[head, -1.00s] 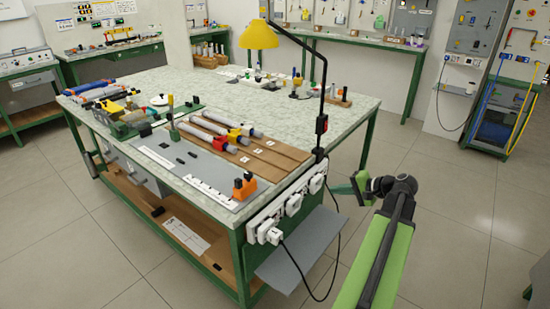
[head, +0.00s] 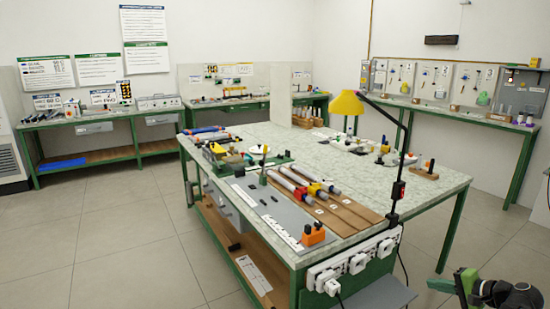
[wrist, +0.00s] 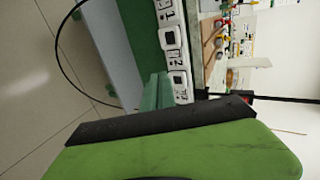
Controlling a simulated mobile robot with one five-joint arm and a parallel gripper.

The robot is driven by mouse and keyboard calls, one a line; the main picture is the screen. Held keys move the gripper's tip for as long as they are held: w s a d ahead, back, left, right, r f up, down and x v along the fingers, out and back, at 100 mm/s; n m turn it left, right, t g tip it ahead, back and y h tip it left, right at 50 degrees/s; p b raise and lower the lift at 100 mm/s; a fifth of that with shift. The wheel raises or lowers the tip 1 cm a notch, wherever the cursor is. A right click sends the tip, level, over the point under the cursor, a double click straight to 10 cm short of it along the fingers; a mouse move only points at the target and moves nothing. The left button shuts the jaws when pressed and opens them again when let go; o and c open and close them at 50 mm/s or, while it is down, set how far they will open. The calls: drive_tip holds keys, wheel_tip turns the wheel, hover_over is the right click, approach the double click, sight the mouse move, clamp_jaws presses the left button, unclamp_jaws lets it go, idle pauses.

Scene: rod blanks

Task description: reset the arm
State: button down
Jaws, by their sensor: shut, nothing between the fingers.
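My gripper (head: 465,286) shows in the lower right corner of the head view, with green fingers beside a black wrist joint. It is shut and empty, out over the floor to the right of the workbench (head: 345,160). The rest of my arm is mostly cut off by the picture's edge. In the wrist view, a large green part with a black edge, my own, fills the lower half. Beyond it the bench's side with white sockets (wrist: 170,38) appears turned sideways.
A yellow lamp (head: 346,104) stands on the bench's near right corner. Rods (head: 290,188) lie on brown boards (head: 335,212). A socket strip (head: 352,258) and a grey shelf (head: 382,296) are on the bench's near side. Floor at left (head: 100,230) is free.

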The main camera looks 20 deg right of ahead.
drive_tip(key=w+a+f+n+g+y, duration=0.1)
drive_tip(key=w+a+n+y, duration=0.1)
drive_tip(key=w+a, duration=0.65)
drive_tip(key=w+a+f+n+g+y, duration=0.1)
drive_tip(key=w+a+n+g+y, duration=0.3)
drive_tip(key=a, duration=0.8)
drive_tip(key=w+a+f+n+t+h, duration=0.1)
drive_tip(key=w+a, duration=0.7)
drive_tip(key=a, duration=0.2)
drive_tip(key=s+a+f+n+g+h, duration=0.1)
drive_tip(key=s+a+f+n+g, duration=0.15)
drive_tip(key=a, duration=0.65)
drive_tip(key=s+a+f+n+g+h, duration=0.1)
drive_tip(key=a+f+n+g+h, duration=0.15)
drive_tip(key=a, duration=0.65)
drive_tip(key=s+a+f+n+g+h, duration=0.1)
drive_tip(key=s+a+f+n+g, duration=0.2)
drive_tip(key=a, duration=0.7)
drive_tip(key=d+h, duration=0.3)
drive_tip(key=d, duration=0.4)
wheel_tip(320, 180, up, 19)
drive_tip(key=p, duration=1.9)
drive_tip(key=shift+a+f+n, duration=0.2)
drive_tip(key=shift+a+n, duration=0.15)
drive_tip(key=shift+n, duration=0.05)
